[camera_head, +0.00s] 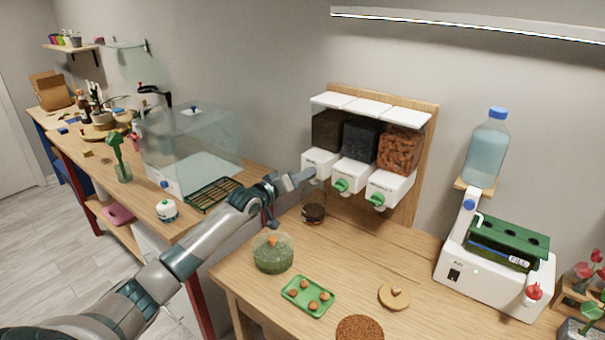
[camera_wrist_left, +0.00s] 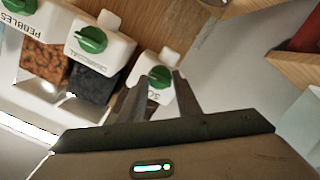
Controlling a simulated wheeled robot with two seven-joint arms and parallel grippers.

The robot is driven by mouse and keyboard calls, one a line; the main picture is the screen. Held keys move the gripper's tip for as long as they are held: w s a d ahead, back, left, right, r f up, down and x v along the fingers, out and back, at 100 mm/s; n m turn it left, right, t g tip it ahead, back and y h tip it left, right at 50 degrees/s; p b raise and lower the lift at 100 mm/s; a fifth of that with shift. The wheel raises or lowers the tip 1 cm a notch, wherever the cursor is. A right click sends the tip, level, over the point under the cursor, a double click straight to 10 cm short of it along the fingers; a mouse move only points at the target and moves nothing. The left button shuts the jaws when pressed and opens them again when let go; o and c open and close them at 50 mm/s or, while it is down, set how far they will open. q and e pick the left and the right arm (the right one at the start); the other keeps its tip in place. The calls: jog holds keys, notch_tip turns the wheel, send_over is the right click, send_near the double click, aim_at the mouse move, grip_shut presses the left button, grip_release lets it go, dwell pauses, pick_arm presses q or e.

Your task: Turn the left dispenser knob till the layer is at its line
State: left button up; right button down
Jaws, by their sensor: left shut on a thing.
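The left dispenser (camera_head: 318,163) is a white box under a clear bin of dark brown material, leftmost of a row of three on a wooden wall board. Its green knob (camera_wrist_left: 160,78) shows in the left wrist view between my fingers; in the head view my gripper hides it. My left gripper (camera_head: 306,176) is shut on this knob. It also shows in the left wrist view (camera_wrist_left: 161,80). A clear jar (camera_head: 314,212) with a dark layer stands on the table below the left dispenser. Its line is too small to make out. My right gripper is in neither view.
The other dispensers hold black charcoal (camera_head: 360,142) and orange-brown pebbles (camera_head: 400,148). A terrarium bowl (camera_head: 273,255), a green tray (camera_head: 295,299) and a cork lid (camera_head: 394,296) lie on the table. A white machine (camera_head: 485,278) with a water bottle (camera_head: 487,150) stands at right.

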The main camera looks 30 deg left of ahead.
pick_arm(q)
jog(key=m, duration=0.5)
jog(key=m+t+y+b, duration=0.1)
jog(key=m, duration=0.5)
jog(key=m+y, duration=0.1)
jog(key=m, duration=0.5)
jog(key=shift+d+f, duration=0.35)
dwell(0.4)
jog(key=o, duration=1.1)
jog(key=shift+c, duration=0.2)
jog(key=shift+s, duration=0.15)
